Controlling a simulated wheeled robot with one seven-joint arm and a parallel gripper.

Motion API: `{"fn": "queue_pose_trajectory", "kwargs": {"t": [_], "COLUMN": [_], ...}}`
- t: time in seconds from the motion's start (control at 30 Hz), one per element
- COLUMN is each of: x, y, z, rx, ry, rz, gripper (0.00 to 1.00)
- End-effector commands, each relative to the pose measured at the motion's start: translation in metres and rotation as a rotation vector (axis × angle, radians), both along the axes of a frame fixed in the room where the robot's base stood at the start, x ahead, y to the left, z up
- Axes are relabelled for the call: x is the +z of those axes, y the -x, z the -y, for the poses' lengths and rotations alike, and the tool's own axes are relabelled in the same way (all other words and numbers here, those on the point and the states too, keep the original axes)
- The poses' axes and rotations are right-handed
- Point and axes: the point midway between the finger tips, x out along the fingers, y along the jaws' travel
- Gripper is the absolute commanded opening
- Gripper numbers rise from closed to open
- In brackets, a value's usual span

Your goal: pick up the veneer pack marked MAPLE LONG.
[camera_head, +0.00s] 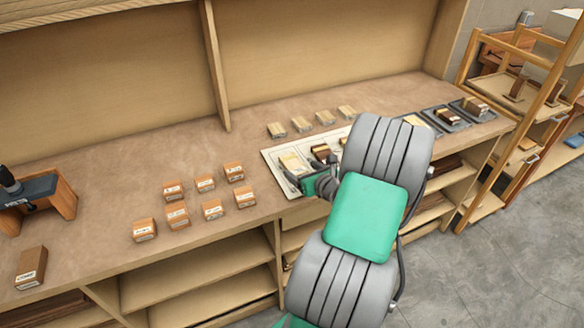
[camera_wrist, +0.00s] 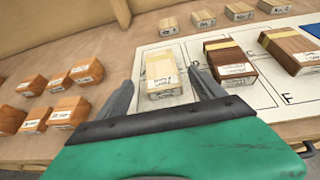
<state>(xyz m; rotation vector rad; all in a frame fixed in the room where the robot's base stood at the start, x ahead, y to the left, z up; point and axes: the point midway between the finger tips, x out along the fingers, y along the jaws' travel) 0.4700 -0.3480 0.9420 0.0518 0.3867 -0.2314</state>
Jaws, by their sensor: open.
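A pale veneer pack (camera_wrist: 161,68) with a light band lies on the white marked board (camera_wrist: 262,92). In the wrist view it sits straight ahead, between the lines of my open gripper's fingers (camera_wrist: 161,83); whether the fingertips reach beside it I cannot tell. The label on its near face is too small to read. The same pale pack shows in the head view (camera_head: 291,162), just beyond my gripper (camera_head: 309,183). A dark brown pack (camera_wrist: 231,62) with a yellow band lies to its right. No label reading MAPLE LONG is legible.
Another banded brown pack (camera_wrist: 290,46) lies further right. Several small pale blocks (camera_head: 326,118) stand behind the board. Several orange-brown labelled blocks (camera_head: 205,184) stand to the left. Dark trays (camera_head: 446,121) stand at the bench's right end. My arm hides part of the board.

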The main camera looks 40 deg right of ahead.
Motion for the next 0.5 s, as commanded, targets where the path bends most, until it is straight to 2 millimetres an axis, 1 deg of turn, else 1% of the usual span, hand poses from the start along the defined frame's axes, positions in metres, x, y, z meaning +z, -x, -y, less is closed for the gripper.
{"fn": "queue_pose_trajectory", "kwargs": {"t": [0.03, 0.17, 0.3, 0.4, 0.5], "x": [-0.002, -0.01, -0.021, -0.025, -0.025], "y": [-0.007, -0.024, -0.046, -0.053, -0.053], "z": [0.0, 0.005, 0.012, 0.014, 0.015], "rx": [0.005, 0.006, 0.006, 0.005, 0.005], "ry": [0.001, 0.001, 0.003, 0.004, 0.005], "rz": [-0.001, -0.002, -0.003, -0.004, -0.003], "gripper": [0.78, 0.78, 0.78, 0.78, 0.78]}}
